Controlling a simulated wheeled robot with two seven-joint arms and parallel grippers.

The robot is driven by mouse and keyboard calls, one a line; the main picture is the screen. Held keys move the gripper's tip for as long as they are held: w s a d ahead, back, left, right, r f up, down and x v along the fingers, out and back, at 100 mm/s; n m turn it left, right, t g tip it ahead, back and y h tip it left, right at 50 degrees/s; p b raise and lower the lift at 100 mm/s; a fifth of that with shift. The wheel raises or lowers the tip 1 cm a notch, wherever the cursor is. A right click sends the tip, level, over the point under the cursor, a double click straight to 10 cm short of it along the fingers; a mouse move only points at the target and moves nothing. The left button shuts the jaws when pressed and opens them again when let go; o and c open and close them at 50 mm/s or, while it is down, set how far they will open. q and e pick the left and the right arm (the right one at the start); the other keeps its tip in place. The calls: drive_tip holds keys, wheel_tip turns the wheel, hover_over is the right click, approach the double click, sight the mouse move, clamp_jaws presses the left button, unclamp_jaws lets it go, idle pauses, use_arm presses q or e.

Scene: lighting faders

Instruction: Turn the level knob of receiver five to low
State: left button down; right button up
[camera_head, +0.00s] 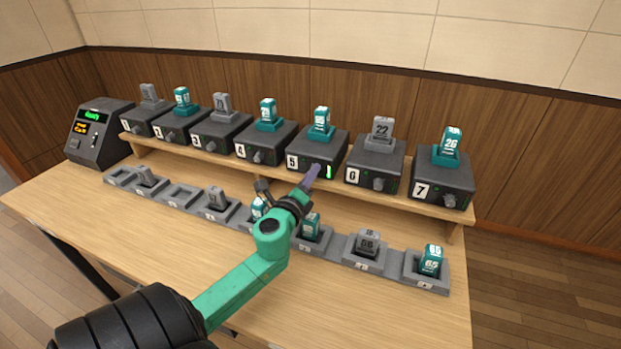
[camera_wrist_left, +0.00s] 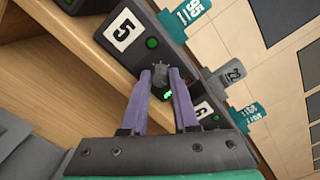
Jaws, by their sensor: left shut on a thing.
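Receiver five (camera_head: 315,153) is a dark box with a "5" label and a teal block on top, on the raised shelf. In the left wrist view its front (camera_wrist_left: 130,38) shows the "5" label and a round green light. My left gripper (camera_head: 312,171) reaches its front from below. In the left wrist view the purple fingers of my left gripper (camera_wrist_left: 160,80) are shut on the small dark level knob (camera_wrist_left: 159,72). A green level display (camera_head: 328,171) is lit just right of the fingers, and partly shows between them in the wrist view. My right gripper is not in view.
Receiver four (camera_head: 264,143) and receiver six (camera_head: 374,170) stand on either side. A row of grey trays (camera_head: 428,283) with teal and grey blocks lies in front, under my left arm. A dark console (camera_head: 100,130) stands at the far left. The front of the table is clear.

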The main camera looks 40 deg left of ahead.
use_arm(q)
drive_tip(key=m+p, duration=0.7)
drive_tip(key=m, duration=0.7)
drive_tip(key=m+p, duration=0.8)
drive_tip(key=m, duration=0.7)
drive_tip(key=shift+d+f, duration=0.1)
drive_tip(key=shift+d, duration=0.1)
idle(1.1)
idle(0.5)
